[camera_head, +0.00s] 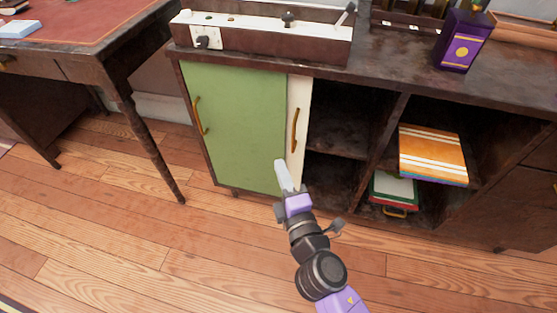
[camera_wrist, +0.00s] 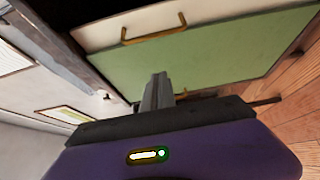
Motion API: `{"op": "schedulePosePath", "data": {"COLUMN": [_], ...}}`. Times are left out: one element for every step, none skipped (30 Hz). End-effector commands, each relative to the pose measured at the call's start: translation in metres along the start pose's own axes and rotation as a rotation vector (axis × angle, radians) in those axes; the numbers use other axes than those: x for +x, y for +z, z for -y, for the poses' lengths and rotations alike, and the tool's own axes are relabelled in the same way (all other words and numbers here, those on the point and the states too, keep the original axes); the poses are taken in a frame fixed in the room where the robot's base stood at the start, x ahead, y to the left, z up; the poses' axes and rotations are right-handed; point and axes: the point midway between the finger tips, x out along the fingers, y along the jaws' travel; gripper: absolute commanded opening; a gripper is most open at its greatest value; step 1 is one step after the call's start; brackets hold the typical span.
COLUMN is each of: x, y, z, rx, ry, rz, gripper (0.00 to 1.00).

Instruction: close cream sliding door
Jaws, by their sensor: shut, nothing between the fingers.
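The cream sliding door (camera_head: 297,105) shows as a narrow upright strip in the head view, mostly hidden behind the green door (camera_head: 238,120). Its brass handle (camera_head: 295,130) is on the strip, and the dark compartment to its right stands open. In the wrist view the cream door (camera_wrist: 200,20) runs along the top, with its handle (camera_wrist: 147,34), above the green door (camera_wrist: 200,62). My gripper (camera_head: 281,164) is shut and empty, low in front of the green door's right edge, below the cream door's handle. Its shut fingers also show in the wrist view (camera_wrist: 158,78); contact with a door cannot be told.
The open shelves hold an orange striped book stack (camera_head: 432,153) and a green-edged item (camera_head: 395,188). A desk (camera_head: 75,65) is at left. Wooden floor (camera_head: 130,235) in front is clear.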

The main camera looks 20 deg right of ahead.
Motion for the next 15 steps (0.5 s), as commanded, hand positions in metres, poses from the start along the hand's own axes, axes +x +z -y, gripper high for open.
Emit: {"op": "schedulePosePath", "data": {"x": [0.009, 0.014, 0.021, 0.027, 0.033, 0.041, 0.046, 0.051, 0.059, 0.064, 0.069, 0.075, 0.080, 0.085, 0.091], "y": [0.000, -0.001, 0.000, 0.000, 0.000, -0.001, -0.001, -0.001, -0.001, -0.001, 0.000, 0.000, 0.000, 0.000, 0.000], "z": [-0.002, -0.002, -0.002, -0.002, -0.002, -0.002, -0.001, -0.001, -0.001, -0.001, -0.001, -0.001, -0.001, -0.001, -0.001], "rx": [0.001, 0.001, 0.002, 0.003, 0.002, 0.003, 0.004, 0.003, 0.003, 0.004, 0.004, 0.004, 0.004, 0.004, 0.004], "ry": [0.002, 0.003, 0.003, 0.003, 0.003, 0.003, 0.002, 0.002, 0.002, 0.002, 0.003, 0.002, 0.002, 0.002, 0.003], "rz": [-0.001, -0.001, -0.001, 0.000, 0.000, -0.001, -0.001, -0.001, -0.001, -0.001, -0.001, 0.000, 0.000, 0.000, 0.000], "gripper": [0.00, 0.00, 0.00, 0.00, 0.00, 0.00, 0.00, 0.00, 0.00, 0.00, 0.00, 0.00, 0.00, 0.00, 0.00]}}
